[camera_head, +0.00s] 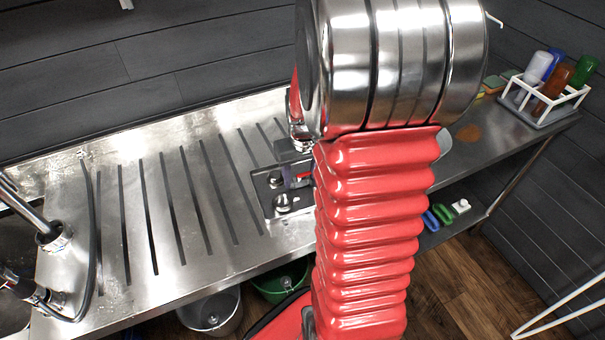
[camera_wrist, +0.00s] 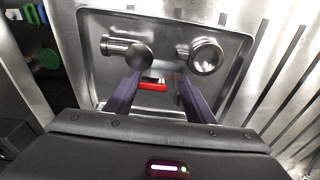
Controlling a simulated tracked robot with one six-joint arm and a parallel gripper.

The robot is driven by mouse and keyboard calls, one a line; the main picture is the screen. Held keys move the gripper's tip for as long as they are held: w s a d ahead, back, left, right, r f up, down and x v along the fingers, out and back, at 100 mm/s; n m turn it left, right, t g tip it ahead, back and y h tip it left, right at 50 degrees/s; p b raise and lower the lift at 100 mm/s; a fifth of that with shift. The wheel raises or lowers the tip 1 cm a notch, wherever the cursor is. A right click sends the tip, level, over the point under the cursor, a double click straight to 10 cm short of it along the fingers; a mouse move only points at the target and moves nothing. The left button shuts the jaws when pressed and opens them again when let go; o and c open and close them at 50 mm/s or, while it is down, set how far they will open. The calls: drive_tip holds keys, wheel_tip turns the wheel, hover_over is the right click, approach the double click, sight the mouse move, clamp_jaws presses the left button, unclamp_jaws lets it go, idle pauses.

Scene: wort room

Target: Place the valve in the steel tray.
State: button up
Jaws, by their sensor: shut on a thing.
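The valve (camera_wrist: 152,87) shows its red handle between my gripper's fingers in the wrist view; much of its body is hidden. My gripper (camera_wrist: 157,79) is shut on it. The steel tray (camera_wrist: 226,62) lies below, and the valve appears over the tray's inside; I cannot tell whether it touches the floor. In the head view the valve's red handle (camera_head: 304,177) shows beside my arm, over the right part of the tray (camera_head: 262,190). My arm hides part of the tray there.
Two round steel fittings (camera_wrist: 125,48) and (camera_wrist: 205,55) sit in the tray, ahead of the fingers. The slotted steel counter (camera_head: 140,225) is clear to the left. A bottle rack (camera_head: 545,100) stands far right. A tap (camera_head: 45,235) is at left.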

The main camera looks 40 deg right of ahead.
drive_tip(key=o, duration=1.3)
drive_tip(key=shift+c, duration=0.2)
wheel_tip(320, 180, up, 12)
drive_tip(key=s, duration=0.1)
drive_tip(key=shift+s+a, duration=0.15)
drive_tip(key=shift+a, duration=0.05)
drive_tip(key=shift+a, duration=0.1)
